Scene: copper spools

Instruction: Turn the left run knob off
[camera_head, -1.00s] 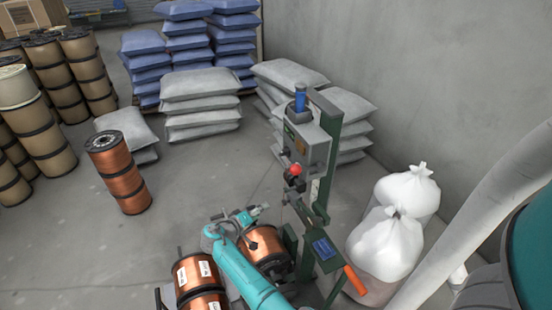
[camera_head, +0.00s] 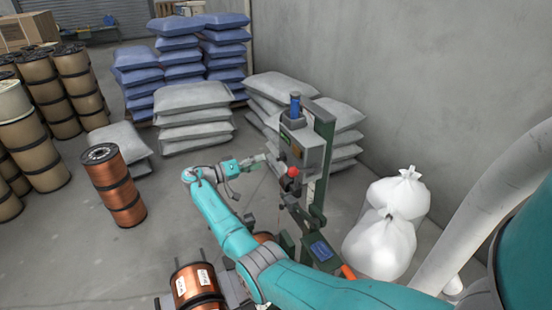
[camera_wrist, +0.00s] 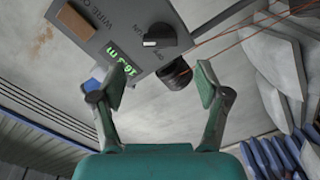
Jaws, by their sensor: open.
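The machine's grey control box (camera_head: 306,145) stands on a green post in the head view. In the head view my gripper (camera_head: 259,160) is just left of the box.
A dark round fitting (camera_wrist: 175,73) sits below the knob between the fingers, with copper wire running past. Copper spools (camera_head: 114,186), grey sacks (camera_head: 194,118) and white bags (camera_head: 385,225) stand around.

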